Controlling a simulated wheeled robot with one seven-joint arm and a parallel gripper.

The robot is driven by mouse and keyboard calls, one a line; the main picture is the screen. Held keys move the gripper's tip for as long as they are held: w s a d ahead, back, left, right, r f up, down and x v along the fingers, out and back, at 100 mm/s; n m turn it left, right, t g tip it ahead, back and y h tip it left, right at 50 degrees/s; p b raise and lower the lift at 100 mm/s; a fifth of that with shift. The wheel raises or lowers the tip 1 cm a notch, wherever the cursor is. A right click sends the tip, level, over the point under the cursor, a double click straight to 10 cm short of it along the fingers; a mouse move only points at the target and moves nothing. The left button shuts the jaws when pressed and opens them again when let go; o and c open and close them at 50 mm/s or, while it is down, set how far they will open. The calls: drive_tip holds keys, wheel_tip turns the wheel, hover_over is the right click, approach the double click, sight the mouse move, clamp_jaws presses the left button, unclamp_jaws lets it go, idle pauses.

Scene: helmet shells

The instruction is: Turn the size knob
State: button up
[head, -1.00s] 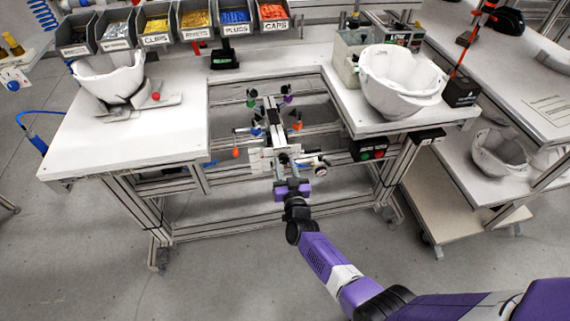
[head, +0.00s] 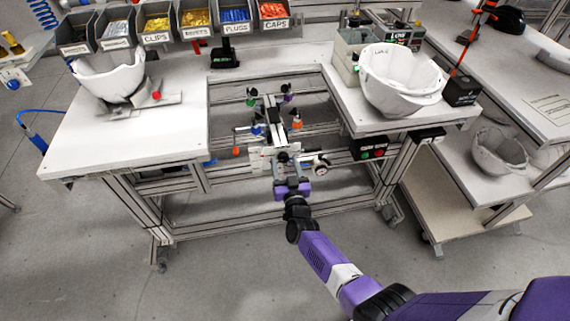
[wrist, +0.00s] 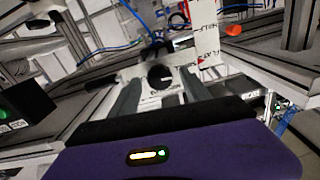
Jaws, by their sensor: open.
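A round black knob (wrist: 160,77) with a pale mark sits on a white plate (wrist: 205,88) with printed lettering. In the wrist view it shows between the tips of my gripper (wrist: 159,78), one finger on each side. The fingers are open, and I cannot tell whether either touches the knob. In the head view, my purple gripper (head: 291,172) is at the near end of the adjustable fixture (head: 272,118), in the gap between the tabletops. A dark knob (head: 283,157) shows there by the fingers, small and partly hidden.
White helmet shells stand on the left tabletop (head: 70,150) and right tabletop (head: 375,122). A black button box (head: 372,148) is right of the fixture. Metal frame bars surround the gap.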

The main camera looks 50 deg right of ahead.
drive_tip(key=p+v, duration=0.1)
drive_tip(key=v, duration=0.6)
drive_tip(key=shift+s+a, duration=0.25)
drive_tip(key=shift+s, duration=0.05)
drive_tip(key=s+a+r+n+t+y, duration=0.2)
drive_tip(key=a+r+t+y, duration=0.15)
drive_tip(key=a+r, duration=0.4)
drive_tip(key=s+a+r+n+g+y+b, duration=0.1)
drive_tip(key=s+a+r+n+y, duration=0.1)
drive_tip(key=s, duration=0.8)
drive_tip(key=s+a+r+n+g+y+b, duration=0.1)
drive_tip(key=s+a+r, duration=0.4)
drive_tip(key=s, duration=0.5)
drive_tip(key=s+a+r+n+g+y+b, duration=0.1)
drive_tip(key=s+a+r+n+y+b, duration=0.1)
drive_tip(key=s, duration=0.8)
drive_tip(key=shift+s+a+r+n+g+y, duration=0.35)
drive_tip(key=shift+a+r+y, duration=0.4)
drive_tip(key=shift+a+r, duration=0.7)
